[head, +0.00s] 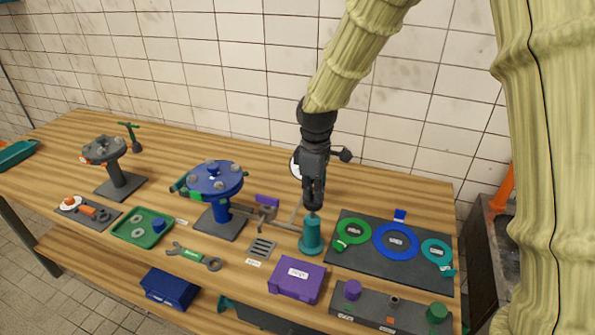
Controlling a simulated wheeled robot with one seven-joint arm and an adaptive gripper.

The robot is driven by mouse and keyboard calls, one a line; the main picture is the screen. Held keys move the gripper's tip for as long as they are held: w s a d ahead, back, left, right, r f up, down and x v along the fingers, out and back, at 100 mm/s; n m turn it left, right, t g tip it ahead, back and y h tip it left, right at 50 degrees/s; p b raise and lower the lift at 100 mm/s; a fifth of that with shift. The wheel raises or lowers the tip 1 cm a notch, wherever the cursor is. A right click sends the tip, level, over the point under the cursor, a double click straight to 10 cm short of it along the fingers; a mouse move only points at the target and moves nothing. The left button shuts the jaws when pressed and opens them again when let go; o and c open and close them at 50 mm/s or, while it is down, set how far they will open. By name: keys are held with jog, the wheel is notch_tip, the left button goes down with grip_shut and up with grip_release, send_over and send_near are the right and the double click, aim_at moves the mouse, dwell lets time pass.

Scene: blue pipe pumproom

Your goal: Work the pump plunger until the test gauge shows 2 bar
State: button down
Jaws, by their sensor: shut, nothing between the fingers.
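The teal pump (311,237) stands upright on the wooden bench, right of the blue flanged stand. My gripper (313,205) points straight down over it, shut and empty. Its fingertips are at the top of the pump, where the plunger is; whether they touch it I cannot tell. A round white-faced gauge (295,166) shows behind my gripper, mostly hidden by it. Its needle and reading cannot be made out.
The blue flanged stand (213,182) is left of the pump, with a thin pipe between. A purple box (297,279) lies in front. A dark mat (346,263) with green, blue and teal rings lies right.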

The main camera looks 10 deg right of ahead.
jog(key=shift+f, duration=0.55)
dwell(1.9)
dwell(0.4)
jog(key=shift+r+p, duration=3.3)
jog(key=shift+r, duration=0.75)
